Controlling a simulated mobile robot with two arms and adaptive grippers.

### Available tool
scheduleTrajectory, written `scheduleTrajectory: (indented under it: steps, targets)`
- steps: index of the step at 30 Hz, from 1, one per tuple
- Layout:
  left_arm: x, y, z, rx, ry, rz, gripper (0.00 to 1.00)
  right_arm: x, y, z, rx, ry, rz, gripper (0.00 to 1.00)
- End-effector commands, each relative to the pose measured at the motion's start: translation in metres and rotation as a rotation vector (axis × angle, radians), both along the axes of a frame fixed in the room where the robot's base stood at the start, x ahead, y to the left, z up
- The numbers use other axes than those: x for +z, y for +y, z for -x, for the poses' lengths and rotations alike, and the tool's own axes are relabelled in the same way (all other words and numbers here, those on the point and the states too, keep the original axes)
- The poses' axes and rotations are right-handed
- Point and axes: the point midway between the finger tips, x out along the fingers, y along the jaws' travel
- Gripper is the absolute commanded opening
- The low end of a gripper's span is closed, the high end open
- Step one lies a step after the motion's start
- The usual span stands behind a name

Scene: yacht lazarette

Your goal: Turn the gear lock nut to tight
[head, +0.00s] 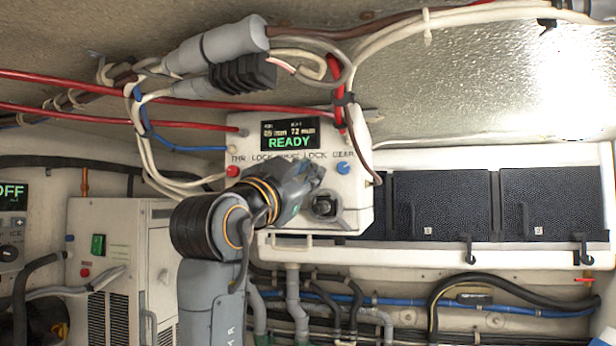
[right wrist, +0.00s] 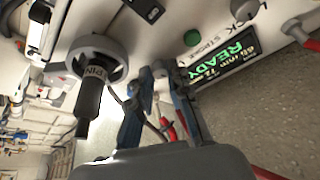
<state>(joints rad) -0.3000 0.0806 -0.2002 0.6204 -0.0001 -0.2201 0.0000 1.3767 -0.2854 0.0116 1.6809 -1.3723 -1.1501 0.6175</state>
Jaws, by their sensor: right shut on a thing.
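My right gripper (head: 312,176) reaches up from below to the face of the white control box (head: 345,125), just under its "LOCK GEAR" lettering. In the right wrist view its two fingers (right wrist: 162,76) are closed at the panel on a small part. That part sits where the gear lock nut would be, but the fingers mostly hide it, so I cannot read its turn or any mark. The box's display (head: 290,135) reads "READY" in green; it also shows in the right wrist view (right wrist: 222,64). My left gripper is not in view.
A black pin knob (head: 325,206) in a grey ring sticks out close beside the gripper. A red knob (head: 233,171) and a blue knob (head: 343,168) are on the box. Cables and red hoses run above. Dark panels (head: 440,205) stand to the right.

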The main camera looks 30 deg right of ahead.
Motion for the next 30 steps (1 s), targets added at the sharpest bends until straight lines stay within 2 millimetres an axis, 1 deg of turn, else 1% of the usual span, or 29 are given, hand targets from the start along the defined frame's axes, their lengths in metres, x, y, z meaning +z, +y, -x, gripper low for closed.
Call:
scheduleTrajectory:
  steps: [6, 13, 30]
  targets:
    - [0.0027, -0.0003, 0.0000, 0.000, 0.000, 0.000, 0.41, 0.0006, 0.0008, -0.0018, 0.001, -0.110, -0.099, 0.00]
    - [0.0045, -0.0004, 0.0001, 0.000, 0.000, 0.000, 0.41, 0.0008, 0.0008, -0.0020, 0.001, -0.183, -0.162, 0.00]
    - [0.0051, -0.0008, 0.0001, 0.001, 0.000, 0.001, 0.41, 0.0008, 0.0009, -0.0019, 0.001, -0.214, -0.188, 0.00]
